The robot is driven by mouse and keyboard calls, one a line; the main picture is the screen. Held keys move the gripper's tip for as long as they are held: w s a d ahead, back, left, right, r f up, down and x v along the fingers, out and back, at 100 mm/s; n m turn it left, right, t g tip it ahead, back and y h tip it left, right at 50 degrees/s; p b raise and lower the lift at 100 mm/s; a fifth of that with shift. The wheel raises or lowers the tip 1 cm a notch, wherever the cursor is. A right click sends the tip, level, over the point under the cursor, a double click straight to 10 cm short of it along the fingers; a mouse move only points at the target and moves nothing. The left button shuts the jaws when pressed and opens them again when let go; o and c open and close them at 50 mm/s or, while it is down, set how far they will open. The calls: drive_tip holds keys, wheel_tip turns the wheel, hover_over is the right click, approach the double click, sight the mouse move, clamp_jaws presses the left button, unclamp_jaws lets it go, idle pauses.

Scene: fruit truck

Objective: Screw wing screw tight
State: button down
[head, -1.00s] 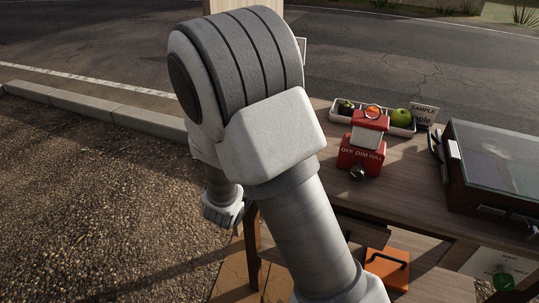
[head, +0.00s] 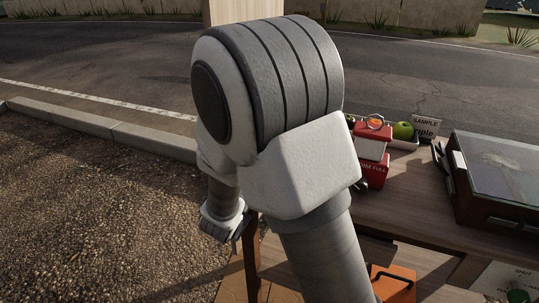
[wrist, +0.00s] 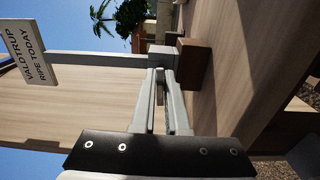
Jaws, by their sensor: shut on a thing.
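In the wrist view my gripper (wrist: 162,76) reaches up the middle, its two light grey fingers closed in on a small piece at a grey clamp block (wrist: 161,56). That piece sits where the wing screw would be; its wings are mostly hidden between the fingertips. A grey bar (wrist: 95,60) runs left from the block to a white sign (wrist: 29,52) reading "VALDTRUP RIPE TODAY". A brown wooden block (wrist: 190,62) adjoins the clamp on the right. In the head view my arm covers the middle, and the fingers and the screw cannot be made out.
An orange box (head: 393,285) is below. Gravel lies open at left.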

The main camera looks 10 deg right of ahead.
idle(0.3)
drive_tip(key=c, duration=1)
unclamp_jaws()
drive_tip(key=shift+o, duration=0.2)
drive_tip(key=p+v, duration=0.2)
drive_tip(key=v, duration=1.5)
drive_tip(key=shift+s+a, duration=0.15)
drive_tip(key=shift+s, duration=0.05)
